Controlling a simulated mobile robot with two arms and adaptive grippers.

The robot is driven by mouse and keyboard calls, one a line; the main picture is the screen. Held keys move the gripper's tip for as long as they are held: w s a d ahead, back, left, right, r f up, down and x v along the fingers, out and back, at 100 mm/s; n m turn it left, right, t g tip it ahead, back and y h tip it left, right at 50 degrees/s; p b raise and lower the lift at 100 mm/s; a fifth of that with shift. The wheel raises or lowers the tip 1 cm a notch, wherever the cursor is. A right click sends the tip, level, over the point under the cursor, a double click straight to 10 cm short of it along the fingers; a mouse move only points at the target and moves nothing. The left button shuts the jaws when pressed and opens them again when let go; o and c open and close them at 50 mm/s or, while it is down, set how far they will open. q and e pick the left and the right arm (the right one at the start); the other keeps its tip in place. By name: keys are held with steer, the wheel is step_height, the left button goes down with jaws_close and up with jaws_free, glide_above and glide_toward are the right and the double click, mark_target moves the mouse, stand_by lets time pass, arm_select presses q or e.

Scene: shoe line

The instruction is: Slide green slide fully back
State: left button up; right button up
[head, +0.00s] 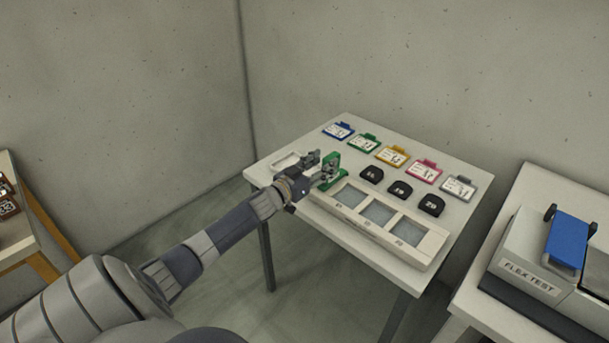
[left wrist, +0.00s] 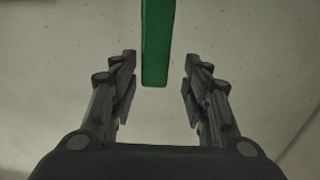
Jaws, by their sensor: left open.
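The green slide (head: 331,165) stands on the white table (head: 290,225), at the left end of a row of black numbered blocks. In the left wrist view a green bar (left wrist: 156,45) comes down from the top edge and ends between the two fingers. My left gripper (head: 318,170) is at the slide in the head view, and in the left wrist view its fingers (left wrist: 158,88) are open. A gap shows on both sides of the bar. The gripper hides part of the slide's base. My right gripper is in neither view.
Black numbered blocks (head: 401,190) stand right of the slide. A pale panel with three grey windows (head: 378,213) lies in front. Several coloured cards (head: 393,156) lie behind. A flex tester with a blue part (head: 568,240) stands on the right-hand table.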

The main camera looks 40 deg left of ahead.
arm_select(q)
steer(key=s, duration=0.8)
steer(key=shift+a, duration=0.2)
